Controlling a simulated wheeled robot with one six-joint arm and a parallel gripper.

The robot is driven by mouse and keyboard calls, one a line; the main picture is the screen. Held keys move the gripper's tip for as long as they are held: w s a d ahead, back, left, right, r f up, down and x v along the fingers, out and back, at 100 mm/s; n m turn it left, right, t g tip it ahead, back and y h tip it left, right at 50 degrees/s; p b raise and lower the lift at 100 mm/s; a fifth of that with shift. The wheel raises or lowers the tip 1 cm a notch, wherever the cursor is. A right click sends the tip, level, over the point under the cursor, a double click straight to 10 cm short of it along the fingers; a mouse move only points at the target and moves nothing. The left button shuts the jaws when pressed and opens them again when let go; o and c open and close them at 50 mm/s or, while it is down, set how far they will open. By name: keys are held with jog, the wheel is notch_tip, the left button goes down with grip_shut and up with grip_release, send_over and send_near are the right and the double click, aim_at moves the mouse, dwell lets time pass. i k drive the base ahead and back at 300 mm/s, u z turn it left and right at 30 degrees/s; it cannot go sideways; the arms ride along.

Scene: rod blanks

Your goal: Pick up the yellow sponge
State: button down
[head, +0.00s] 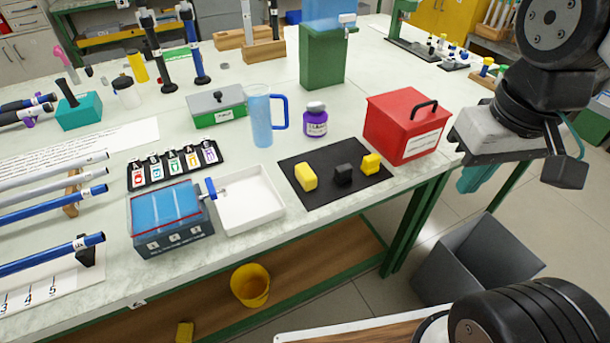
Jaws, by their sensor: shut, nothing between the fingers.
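A yellow block (306,177), plain and sponge-like, lies at the left of a black mat (325,200) on the bench. A smaller yellow piece (371,163) with an uneven shape lies at the mat's right, just beyond a black piece (343,175). Another yellow block (184,332) shows on the low shelf, partly cut off by the frame. I cannot tell for certain which is the sponge; the left block looks most like one. My gripper (566,172) is at the upper right, shut and empty, beyond the bench edge and well apart from the mat.
A red box (405,125) with a black handle stands right behind the mat. A white tray (248,205) lies left of it, with a purple-labelled jar (315,120) and blue jug (262,112) behind. A grey bin (475,262) stands on the floor; a yellow bucket (250,286) is below the bench.

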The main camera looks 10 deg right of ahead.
aim_at(306, 177)
jog(key=u, duration=1.25)
jog(key=k, duration=0.5)
jog(key=z, duration=0.95)
jog(key=i, duration=0.75)
jog(key=u, duration=1.35)
